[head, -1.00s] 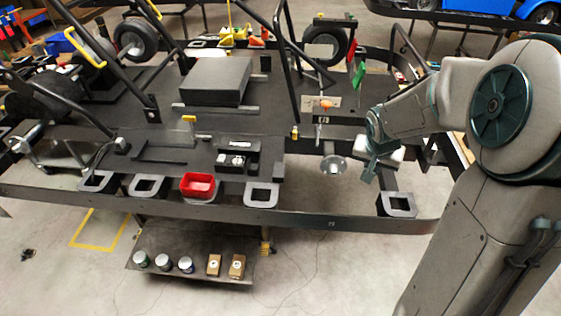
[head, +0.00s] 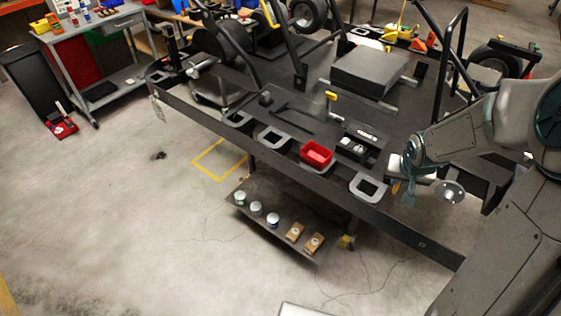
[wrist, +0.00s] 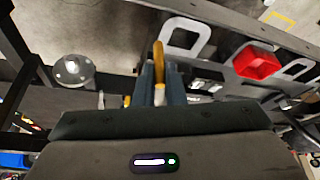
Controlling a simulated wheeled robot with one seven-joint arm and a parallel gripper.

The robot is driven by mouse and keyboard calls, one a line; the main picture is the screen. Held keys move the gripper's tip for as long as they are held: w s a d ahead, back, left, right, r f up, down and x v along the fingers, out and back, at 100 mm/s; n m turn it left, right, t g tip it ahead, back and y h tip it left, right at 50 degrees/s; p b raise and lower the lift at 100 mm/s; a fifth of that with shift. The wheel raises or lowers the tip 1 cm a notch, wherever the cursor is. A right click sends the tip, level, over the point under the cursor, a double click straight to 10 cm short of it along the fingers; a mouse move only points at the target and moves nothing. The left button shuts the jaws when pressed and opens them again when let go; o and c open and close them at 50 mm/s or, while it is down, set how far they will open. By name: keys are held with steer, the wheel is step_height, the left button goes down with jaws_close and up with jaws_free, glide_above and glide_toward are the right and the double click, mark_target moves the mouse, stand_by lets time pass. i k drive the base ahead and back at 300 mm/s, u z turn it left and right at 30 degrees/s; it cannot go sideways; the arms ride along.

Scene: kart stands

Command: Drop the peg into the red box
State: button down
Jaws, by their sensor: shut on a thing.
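My gripper (wrist: 159,80) is shut on a yellow-orange peg (wrist: 158,58), which sticks out beyond the fingertips in the wrist view. In the head view my gripper (head: 406,192) hangs over the front edge of the stand, to the right of the red box, with a bit of the peg (head: 396,187) showing beside it. The red box (head: 316,153) is an open tray in the row of grey square frames along the front edge. It also shows in the wrist view (wrist: 258,64), right of the peg and apart from it. The peg's held part is hidden between the fingers.
Grey square frames (head: 369,187) line the stand's front edge (head: 300,178). A black block (head: 369,70) and upright black bars stand on the deck behind. A low shelf (head: 245,208) holds several cans and boxes. A round metal disc (head: 451,191) lies right of my gripper.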

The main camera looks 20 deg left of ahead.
mark_target(320, 159)
steer(key=u, duration=2.8)
steer(key=k, duration=1.15)
steer(key=z, duration=1.5)
steer(key=i, duration=0.45)
